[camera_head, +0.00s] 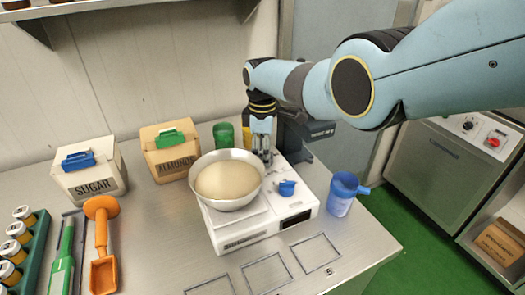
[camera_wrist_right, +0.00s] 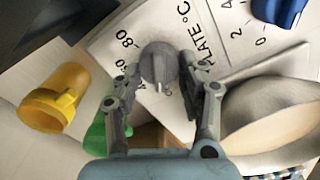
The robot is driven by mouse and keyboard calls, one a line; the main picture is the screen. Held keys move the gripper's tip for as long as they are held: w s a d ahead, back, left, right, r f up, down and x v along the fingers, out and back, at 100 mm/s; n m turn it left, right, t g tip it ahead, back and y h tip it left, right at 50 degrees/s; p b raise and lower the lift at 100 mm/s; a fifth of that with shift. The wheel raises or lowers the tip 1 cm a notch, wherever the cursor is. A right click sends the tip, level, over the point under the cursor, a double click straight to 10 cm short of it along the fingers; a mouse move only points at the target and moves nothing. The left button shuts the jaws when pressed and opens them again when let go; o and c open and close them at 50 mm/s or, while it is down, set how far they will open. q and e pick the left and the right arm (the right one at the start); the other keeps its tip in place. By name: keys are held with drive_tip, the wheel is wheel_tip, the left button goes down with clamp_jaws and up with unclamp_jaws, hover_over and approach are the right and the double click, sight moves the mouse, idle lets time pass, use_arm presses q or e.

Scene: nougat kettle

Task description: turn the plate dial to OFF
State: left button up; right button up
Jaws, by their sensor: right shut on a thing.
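The plate dial, a round grey knob (camera_wrist_right: 158,62), sits on the white panel of the hot plate (camera_head: 245,240), near printed "80", "60" and "PLATE °C". Its white pointer mark points down in the right wrist view; the small lettering beside it is partly hidden, so I cannot tell its exact setting. My right gripper (camera_wrist_right: 160,72) is shut on the dial, one finger on each side. In the head view the right gripper (camera_head: 262,145) reaches down behind the bowl and hides the dial. My left gripper is not in view.
A metal bowl of pale mass (camera_head: 228,205) stands on the plate, close to the right gripper. A blue knob (camera_head: 287,187) is on the plate's right part. A blue jug (camera_head: 342,194) stands to the right, a green cup (camera_head: 222,130) behind. A yellow cup (camera_wrist_right: 42,108) shows in the wrist view.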

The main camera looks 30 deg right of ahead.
drive_tip(key=shift+n, duration=0.7)
drive_tip(key=o, duration=1.1)
wheel_tip(320, 180, up, 12)
idle(0.4)
